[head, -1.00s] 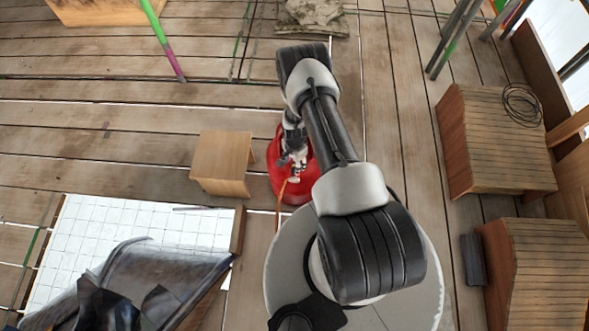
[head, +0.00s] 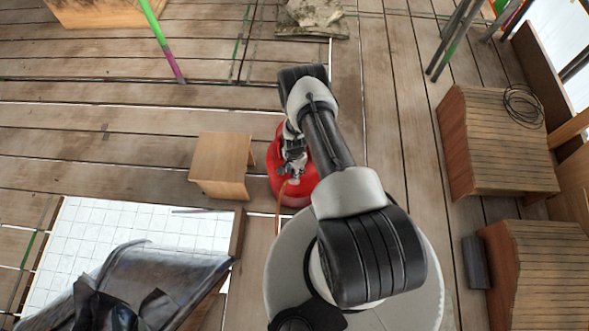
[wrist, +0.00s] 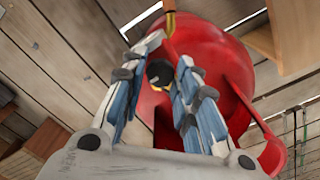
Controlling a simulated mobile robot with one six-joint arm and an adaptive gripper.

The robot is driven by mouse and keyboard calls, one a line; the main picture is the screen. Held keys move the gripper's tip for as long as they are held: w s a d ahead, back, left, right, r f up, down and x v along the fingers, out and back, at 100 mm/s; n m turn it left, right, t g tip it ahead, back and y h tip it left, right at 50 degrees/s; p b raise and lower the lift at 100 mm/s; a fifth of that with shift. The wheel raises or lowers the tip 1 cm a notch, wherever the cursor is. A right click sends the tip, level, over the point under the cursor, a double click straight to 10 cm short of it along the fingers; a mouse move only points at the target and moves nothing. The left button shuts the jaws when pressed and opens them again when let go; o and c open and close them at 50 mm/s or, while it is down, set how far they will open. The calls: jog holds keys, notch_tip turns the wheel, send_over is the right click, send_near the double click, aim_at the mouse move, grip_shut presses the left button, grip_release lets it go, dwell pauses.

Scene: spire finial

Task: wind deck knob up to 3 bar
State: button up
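The red compressor (head: 306,186) stands on the plank deck in the head view, below my gripper (head: 294,172). In the wrist view its rounded red body (wrist: 205,45) fills the middle. A black knob (wrist: 160,72) with a yellow ring under it shows between the two fingers of my gripper (wrist: 170,52). The fingers are apart, with a gap seen on each side of the knob; whether either one touches it is not clear. No gauge reading can be made out. In the head view my gripper and arm hide part of the compressor's top.
A small wooden stool (head: 222,160) stands close left of the compressor. An orange hose (head: 279,200) runs down from it. A white gridded panel (head: 150,220) lies lower left. Wooden crates (head: 490,140) stand on the right, one with a black cable coil (head: 523,106). Deck above is mostly clear.

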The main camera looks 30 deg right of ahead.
grip_shut()
